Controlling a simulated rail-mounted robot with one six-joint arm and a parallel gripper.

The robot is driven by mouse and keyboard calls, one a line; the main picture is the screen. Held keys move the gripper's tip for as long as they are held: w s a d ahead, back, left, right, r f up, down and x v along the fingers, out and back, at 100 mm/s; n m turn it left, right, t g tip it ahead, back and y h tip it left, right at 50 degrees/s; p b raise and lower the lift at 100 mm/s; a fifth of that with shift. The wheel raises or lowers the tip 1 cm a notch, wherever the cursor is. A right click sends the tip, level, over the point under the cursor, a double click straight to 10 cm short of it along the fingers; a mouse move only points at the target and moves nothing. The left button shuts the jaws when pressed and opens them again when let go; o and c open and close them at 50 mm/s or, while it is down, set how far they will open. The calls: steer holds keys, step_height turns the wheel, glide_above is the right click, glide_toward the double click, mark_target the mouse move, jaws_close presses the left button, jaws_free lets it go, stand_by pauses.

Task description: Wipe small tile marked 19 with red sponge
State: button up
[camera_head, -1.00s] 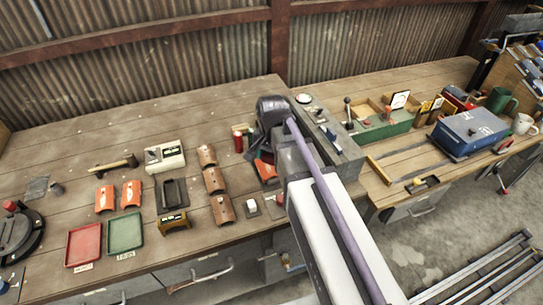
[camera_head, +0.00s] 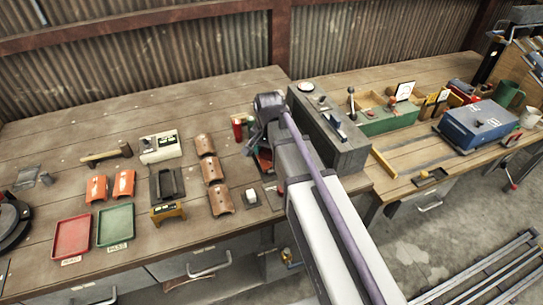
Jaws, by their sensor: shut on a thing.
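My gripper (camera_head: 258,151) hangs low over the bench in the middle of the view, at the end of my arm. Its jaws are mostly hidden by the wrist, and they are shut on a red piece (camera_head: 265,161) that looks like the red sponge, only partly visible. A small tile (camera_head: 250,198) with a pale top lies in front of my gripper, near the bench's front edge. A darker small piece (camera_head: 272,196) lies just right of it, partly hidden by my arm. No number 19 is readable at this size.
Several brown curved tiles (camera_head: 215,170) lie left of my gripper. A red can (camera_head: 237,128) stands close behind it. A grey box (camera_head: 335,140) with a lever is at right. Red tray (camera_head: 71,238) and green tray (camera_head: 115,225) lie front left. The bench's back left is clear.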

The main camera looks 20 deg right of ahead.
steer(key=w, duration=0.4)
steer(key=shift+a, duration=0.2)
steer(key=shift+s+d, duration=0.15)
steer(key=shift+s, duration=1.55)
steer(key=shift+s+d, duration=0.15)
steer(key=shift+s, duration=1.55)
step_height(320, 180, up, 8)
steer(key=p, duration=0.7)
steer(key=shift+f, duration=0.25)
